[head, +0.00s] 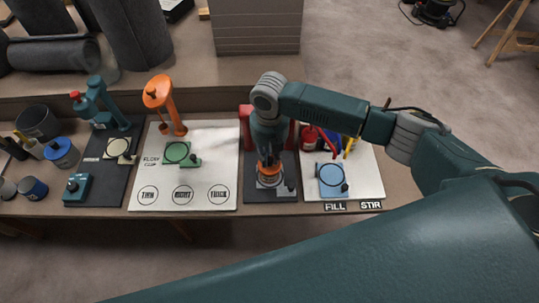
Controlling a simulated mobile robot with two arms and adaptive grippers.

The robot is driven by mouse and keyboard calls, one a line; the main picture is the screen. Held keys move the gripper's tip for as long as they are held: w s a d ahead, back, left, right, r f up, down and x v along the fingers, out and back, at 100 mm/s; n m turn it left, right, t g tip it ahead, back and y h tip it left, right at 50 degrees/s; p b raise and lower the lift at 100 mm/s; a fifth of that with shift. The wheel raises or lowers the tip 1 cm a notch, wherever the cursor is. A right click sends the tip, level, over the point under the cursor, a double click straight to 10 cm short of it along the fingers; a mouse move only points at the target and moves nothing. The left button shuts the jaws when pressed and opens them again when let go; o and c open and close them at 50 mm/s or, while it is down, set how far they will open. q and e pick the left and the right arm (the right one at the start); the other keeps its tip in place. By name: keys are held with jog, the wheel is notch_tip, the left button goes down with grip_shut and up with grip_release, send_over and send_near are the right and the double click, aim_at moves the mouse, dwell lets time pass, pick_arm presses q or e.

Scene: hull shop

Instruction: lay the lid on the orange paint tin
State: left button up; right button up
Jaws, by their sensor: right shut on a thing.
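My right gripper (268,162) points down over the dark mat (258,194) in the middle of the bench. It is shut on what looks like the lid, which the fingers mostly hide. Just below the fingertips is an orange round shape (270,171), probably the orange paint tin, with a grey metallic part (269,184) under it. From this height I cannot tell whether the lid touches the tin or is just above it. My left gripper is not in view.
A red stand (246,124) is behind my right gripper. To the left are a white board (215,150) with printed circles, an orange lamp-like stand (165,100) and a blue tin (61,152). To the right, a blue plate (331,180) lies on a pale board (367,175).

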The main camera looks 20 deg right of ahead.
jog(key=shift+f, duration=0.1)
dwell(0.3)
jog(key=o, duration=0.9)
jog(key=shift+o, duration=0.4)
jog(key=o, duration=0.4)
jog(key=shift+o, duration=0.2)
jog(key=shift+r+p, duration=3.55)
jog(key=shift+p, duration=0.25)
